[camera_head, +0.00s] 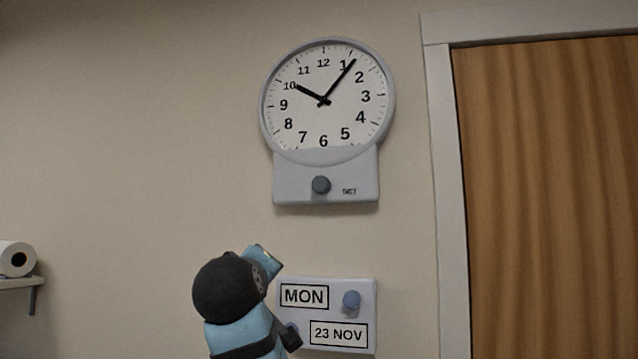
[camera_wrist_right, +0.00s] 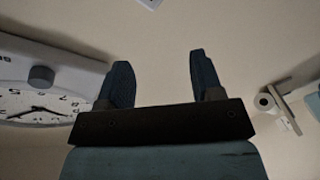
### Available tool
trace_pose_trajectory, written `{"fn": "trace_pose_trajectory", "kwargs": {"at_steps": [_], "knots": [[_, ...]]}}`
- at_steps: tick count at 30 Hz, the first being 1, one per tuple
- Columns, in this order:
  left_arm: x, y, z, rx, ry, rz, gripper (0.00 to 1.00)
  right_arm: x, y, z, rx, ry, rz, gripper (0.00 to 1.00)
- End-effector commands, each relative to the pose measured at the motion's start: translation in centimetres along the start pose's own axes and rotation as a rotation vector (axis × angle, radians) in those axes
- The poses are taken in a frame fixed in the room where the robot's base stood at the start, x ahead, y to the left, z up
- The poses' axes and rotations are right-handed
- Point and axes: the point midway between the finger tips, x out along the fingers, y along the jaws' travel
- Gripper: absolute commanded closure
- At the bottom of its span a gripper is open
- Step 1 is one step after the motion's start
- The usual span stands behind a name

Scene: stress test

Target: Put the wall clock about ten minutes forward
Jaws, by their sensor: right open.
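The round wall clock (camera_head: 300,122) hangs on the wall in the head view. Its short hand points near 10 and its long hand just past 1, about six minutes past ten. A grey box (camera_head: 300,192) under the dial carries a dark round knob (camera_head: 320,185) and the word SET. In the right wrist view the clock (camera_wrist_right: 30,108) is upside down at the left edge, with its knob (camera_wrist_right: 41,76) showing. My right gripper (camera_wrist_right: 160,58) is open and empty, apart from the knob. My left gripper is in neither view.
A calendar panel (camera_head: 340,320) reading MON, 23 NOV, with a blue-grey knob (camera_head: 351,300), is below the clock, partly behind my arm. A wooden door (camera_head: 545,200) with a pale frame is at right. A paper roll (camera_head: 17,259) sits on a shelf at left.

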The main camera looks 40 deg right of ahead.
Motion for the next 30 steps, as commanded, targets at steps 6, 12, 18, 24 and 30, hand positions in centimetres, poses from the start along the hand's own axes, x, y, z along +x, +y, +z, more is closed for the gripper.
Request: {"fn": "trace_pose_trajectory", "kwargs": {"at_steps": [6,12,18,24,30], "knots": [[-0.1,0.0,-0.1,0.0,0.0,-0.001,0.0,-6.4,12.0,-3.3,0.097,-0.073,0.118,0.4],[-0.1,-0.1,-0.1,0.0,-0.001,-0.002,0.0,-9.7,16.4,-3.7,0.148,-0.109,0.15,0.4],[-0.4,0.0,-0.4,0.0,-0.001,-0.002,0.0,-9.3,17.3,-3.7,0.155,-0.118,0.157,0.4],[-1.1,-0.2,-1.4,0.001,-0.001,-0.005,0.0,-6.2,17.9,-3.4,0.152,-0.121,0.157,0.4],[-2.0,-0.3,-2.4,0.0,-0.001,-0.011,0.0,-1.9,18.4,-2.8,0.153,-0.12,0.153,0.4]]}}
